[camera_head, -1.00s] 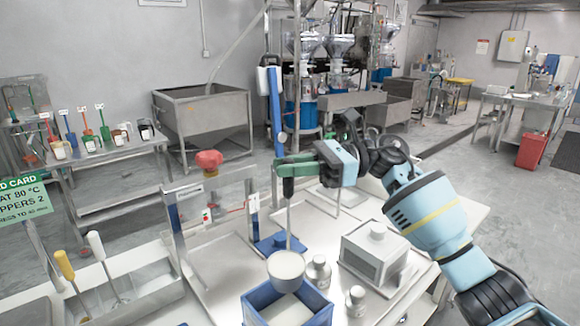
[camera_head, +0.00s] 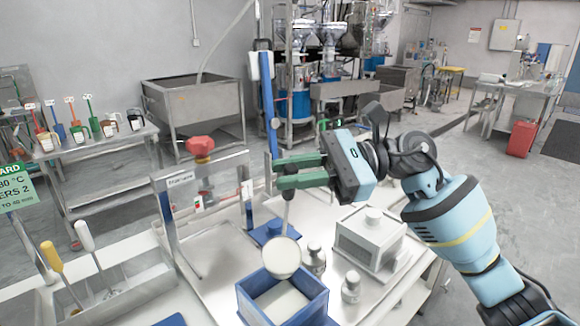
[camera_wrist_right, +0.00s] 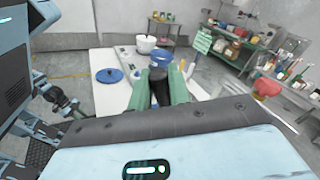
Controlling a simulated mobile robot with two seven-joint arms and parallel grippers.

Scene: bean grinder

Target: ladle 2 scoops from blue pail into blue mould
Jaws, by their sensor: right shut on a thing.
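My right gripper (camera_head: 287,174), with green fingers, is shut on the ladle's handle. The ladle's round bowl (camera_head: 282,257) hangs over the back part of a blue square box (camera_head: 308,308) that looks like the mould. The bowl looks tilted, its pale face toward the head camera. White material lies inside the box; I cannot tell whether the bowl is full. In the right wrist view a round blue vessel (camera_wrist_right: 162,56), perhaps the pail, shows beyond the green fingers (camera_wrist_right: 159,88). Dark jointed parts (camera_wrist_right: 60,104) at left may be my left gripper; its jaws are unclear.
Two metal bottles (camera_head: 314,260) and a grey lidded box (camera_head: 371,236) stand right of the blue box. Yellow- and white-handled tools (camera_head: 52,256) rest in a trough at left. A blue lid (camera_wrist_right: 109,75) lies on the table.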

